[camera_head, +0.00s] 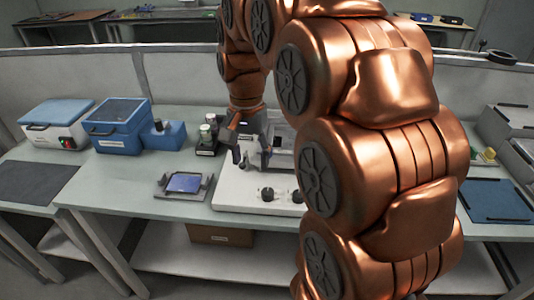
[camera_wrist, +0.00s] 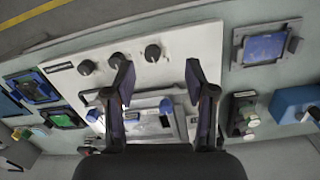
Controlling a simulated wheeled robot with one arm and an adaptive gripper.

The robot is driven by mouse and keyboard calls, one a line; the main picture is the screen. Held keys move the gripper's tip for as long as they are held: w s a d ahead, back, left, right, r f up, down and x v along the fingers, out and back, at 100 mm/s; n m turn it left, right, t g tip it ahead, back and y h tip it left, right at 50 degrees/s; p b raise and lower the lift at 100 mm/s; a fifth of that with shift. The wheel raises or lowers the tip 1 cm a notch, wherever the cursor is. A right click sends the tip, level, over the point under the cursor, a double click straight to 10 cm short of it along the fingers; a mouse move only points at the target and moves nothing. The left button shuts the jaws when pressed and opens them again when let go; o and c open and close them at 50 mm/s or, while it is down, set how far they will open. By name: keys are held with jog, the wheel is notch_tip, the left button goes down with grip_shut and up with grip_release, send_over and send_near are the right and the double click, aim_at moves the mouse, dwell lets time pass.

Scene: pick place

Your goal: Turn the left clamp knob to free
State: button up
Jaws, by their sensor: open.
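The white fixture panel (camera_head: 232,193) stands on the bench and carries black round knobs. The leftmost knob in the head view (camera_head: 267,193) is at the front of the panel; it appears as the rightmost of three in the wrist view (camera_wrist: 152,53). The middle knob (camera_wrist: 117,60) and the far knob (camera_wrist: 86,67) stand in a row with it. Their pointer settings are too small to read. My gripper (camera_head: 251,160) is open and empty above the panel. In the wrist view its fingertips (camera_wrist: 160,72) are apart, on either side of the rightmost knob's column, not touching it.
A framed grip plate with blue parts (camera_wrist: 165,106) lies behind the knobs. A tray with a blue-screened device (camera_head: 183,183) sits left of the panel. My arm hides the panel's right side in the head view.

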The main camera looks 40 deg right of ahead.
jog(key=w+d+m+b, duration=0.1)
jog(key=w+d+m, duration=0.1)
jog(key=w+d, duration=0.1)
jog(key=w+d+f+m+b, duration=0.1)
jog(key=w+d+m, duration=0.1)
jog(key=w+d, duration=0.1)
jog(key=w+d+m, duration=0.2)
jog(key=w+d, duration=0.1)
jog(key=d, duration=0.2)
jog(key=shift+w+d+f+m+t+b, duration=0.15)
jog(key=shift+w+m+t+b, duration=0.05)
jog(key=shift+m+t+b, duration=0.2)
jog(key=shift+d, duration=0.1)
jog(key=shift+f+p, duration=0.55)
jog(key=shift+f, duration=3.3)
grip_shut()
